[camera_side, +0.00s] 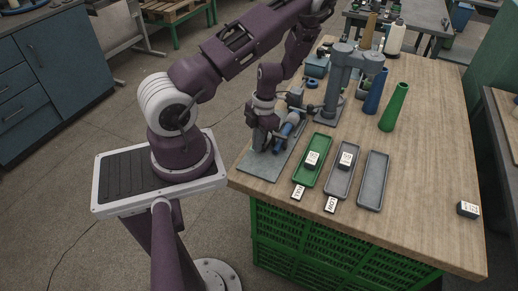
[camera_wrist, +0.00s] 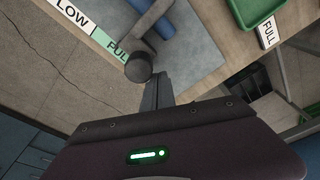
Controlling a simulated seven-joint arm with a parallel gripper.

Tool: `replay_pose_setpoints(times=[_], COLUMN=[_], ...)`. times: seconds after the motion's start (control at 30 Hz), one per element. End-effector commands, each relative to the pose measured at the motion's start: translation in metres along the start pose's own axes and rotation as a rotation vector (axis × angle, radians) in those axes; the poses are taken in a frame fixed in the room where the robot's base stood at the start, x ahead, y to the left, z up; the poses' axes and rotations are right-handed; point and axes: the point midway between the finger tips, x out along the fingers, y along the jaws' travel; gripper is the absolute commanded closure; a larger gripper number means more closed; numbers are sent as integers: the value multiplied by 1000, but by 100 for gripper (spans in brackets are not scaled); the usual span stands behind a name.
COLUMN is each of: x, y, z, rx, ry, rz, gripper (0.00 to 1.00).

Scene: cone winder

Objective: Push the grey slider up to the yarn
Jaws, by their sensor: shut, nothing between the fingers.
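The winder's grey base plate (camera_side: 258,172) lies at the table's near left corner. A blue roll (camera_side: 291,124), which looks like the yarn, sits above it. In the wrist view the blue roll (camera_wrist: 178,14) is at the top, beside a grey bar ending in a dark round knob (camera_wrist: 138,68). This grey part may be the slider; I cannot tell for sure. My gripper (camera_wrist: 157,84) is shut and empty, its fingertips close beside the knob; whether they touch is unclear. In the side view my gripper (camera_side: 259,146) is low over the plate, its fingertips partly hidden.
Green tray (camera_side: 321,143), grey tray (camera_side: 330,188) and another grey tray (camera_side: 373,181) lie right of the winder. A grey stand (camera_side: 341,85), blue cone (camera_side: 375,92) and green cone (camera_side: 393,107) stand behind. The front right tabletop is mostly clear.

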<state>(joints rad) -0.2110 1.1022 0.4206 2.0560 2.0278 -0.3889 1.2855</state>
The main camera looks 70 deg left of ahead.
Motion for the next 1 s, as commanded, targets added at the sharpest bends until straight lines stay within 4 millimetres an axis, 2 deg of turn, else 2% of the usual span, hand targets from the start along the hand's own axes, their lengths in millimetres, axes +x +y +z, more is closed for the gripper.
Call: replay_pose_setpoints(times=[0.2, 0.67, 1.0], x=[-2, -2, -4], y=[5, 6, 13], z=[7, 10, 23], rx=[0, 0, 0], ry=[0, 0, -1], rz=[2, 2, 1], gripper=[100, 100, 100])
